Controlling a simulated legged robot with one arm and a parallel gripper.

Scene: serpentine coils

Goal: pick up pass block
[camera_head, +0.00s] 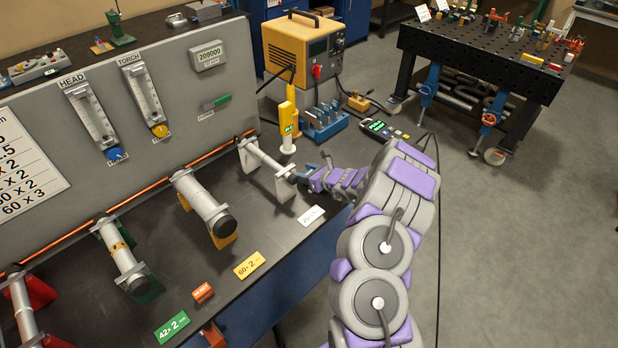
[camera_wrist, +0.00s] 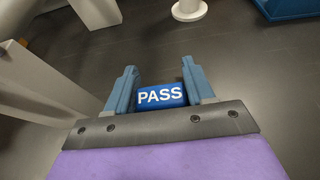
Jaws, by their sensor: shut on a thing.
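The pass block (camera_wrist: 161,96) is a small blue block with white "PASS" lettering, seen in the wrist view. It sits between the two blue-grey fingers of my gripper (camera_wrist: 159,78), which is shut on it. The dark bench top lies beyond the fingertips; I cannot tell whether the block touches it. In the head view my gripper (camera_head: 312,170) is at the bench's right side, beside the right end of a tube on white supports. The block cannot be made out there.
The tube on white supports (camera_head: 265,158) is close left of my gripper. A yellow device on a white base (camera_head: 288,125), a blue tool holder (camera_head: 324,122) and a dark meter (camera_head: 384,130) stand behind. A white card (camera_head: 311,216) lies near the front edge.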

